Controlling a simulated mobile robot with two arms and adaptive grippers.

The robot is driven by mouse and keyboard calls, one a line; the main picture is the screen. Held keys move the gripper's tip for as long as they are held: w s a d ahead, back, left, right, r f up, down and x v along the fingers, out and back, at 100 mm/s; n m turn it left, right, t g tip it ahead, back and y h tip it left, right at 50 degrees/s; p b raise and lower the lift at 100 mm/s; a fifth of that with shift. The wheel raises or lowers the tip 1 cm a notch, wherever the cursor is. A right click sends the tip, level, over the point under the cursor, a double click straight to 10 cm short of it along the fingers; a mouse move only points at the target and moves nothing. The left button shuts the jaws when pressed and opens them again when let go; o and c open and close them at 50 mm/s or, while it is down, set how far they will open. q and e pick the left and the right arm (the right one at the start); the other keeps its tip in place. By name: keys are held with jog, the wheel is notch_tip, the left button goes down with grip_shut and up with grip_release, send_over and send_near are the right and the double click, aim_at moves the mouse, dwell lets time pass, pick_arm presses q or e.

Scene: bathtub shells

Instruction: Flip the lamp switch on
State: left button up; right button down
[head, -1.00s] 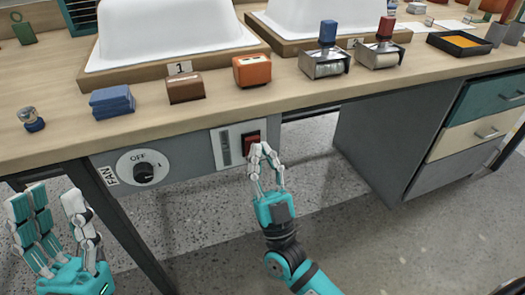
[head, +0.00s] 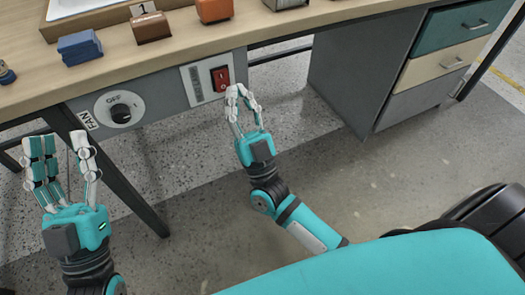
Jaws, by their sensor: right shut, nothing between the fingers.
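The red rocker switch (head: 221,77) sits in a pale plate on the grey panel below the table edge, with white marks on its face. My left gripper (head: 62,145) is open and empty at the lower left, in front of the table leg and well away from the switch. No lamp can be made out for certain.
A fan knob (head: 121,113) is on the same panel to the left. Blue (head: 79,47), brown (head: 150,27) and orange (head: 214,9) blocks stand along the table edge. A drawer cabinet (head: 405,70) stands at the right. The floor between is clear.

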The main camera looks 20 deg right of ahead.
pick_arm(q)
jog(key=w+f+g, duration=0.1)
jog(key=w+f+g+y, duration=0.1)
jog(key=f, duration=0.1)
jog(key=shift+w+d+p, duration=0.1)
jog(key=shift+w+p, duration=0.2)
jog(key=shift+p, duration=0.05)
pick_arm(e)
jog(key=s+r+v, duration=0.1)
jog(key=v, duration=0.8)
jog(key=shift+s, duration=0.5)
jog(key=shift+f, duration=0.1)
